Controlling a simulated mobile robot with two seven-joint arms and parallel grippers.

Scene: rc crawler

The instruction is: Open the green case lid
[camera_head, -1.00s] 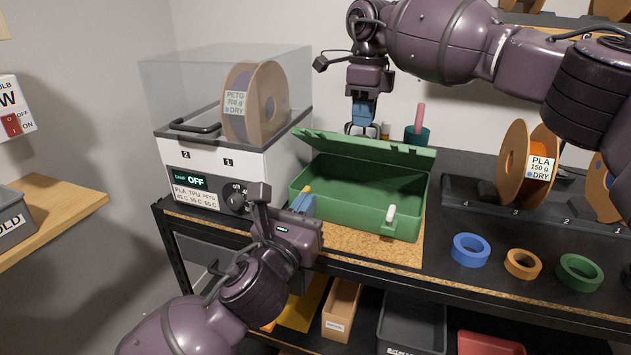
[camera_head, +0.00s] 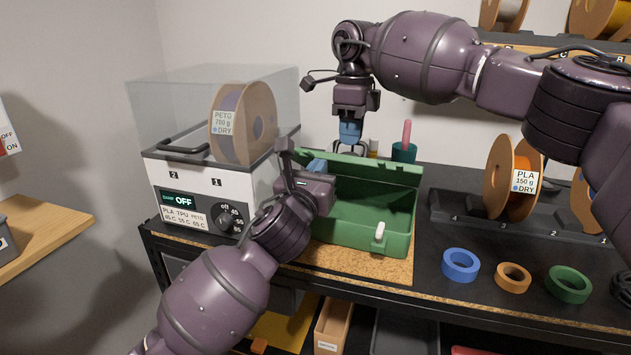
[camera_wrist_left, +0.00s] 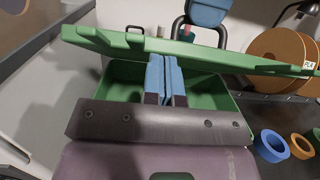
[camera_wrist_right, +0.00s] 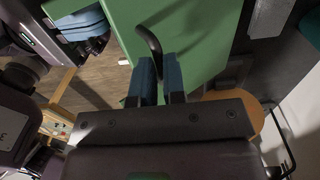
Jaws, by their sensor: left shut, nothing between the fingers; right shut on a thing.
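The green case (camera_head: 390,237) sits on a cork mat, and its inside shows. Its green lid (camera_head: 395,172) is raised at the back, tilted; it also crosses the left wrist view (camera_wrist_left: 240,63). A pale latch (camera_head: 379,231) is on the case's front right. My left gripper (camera_head: 318,166) is shut and empty at the case's left part, near the lid; its blue fingers (camera_wrist_left: 165,75) show before the case inside. My right gripper (camera_head: 349,138) is behind the lid, fingers down. In the right wrist view its fingers (camera_wrist_right: 159,80) are shut on a black curved handle (camera_wrist_right: 151,38) against green.
A filament dryer (camera_head: 200,185) with a spool (camera_head: 243,122) stands close left of the case. Tape rolls in blue (camera_head: 460,265), orange (camera_head: 513,277) and green (camera_head: 569,284) lie at the right. A teal cup (camera_head: 403,152) stands behind the case. The cork mat (camera_head: 350,262) is bare in front.

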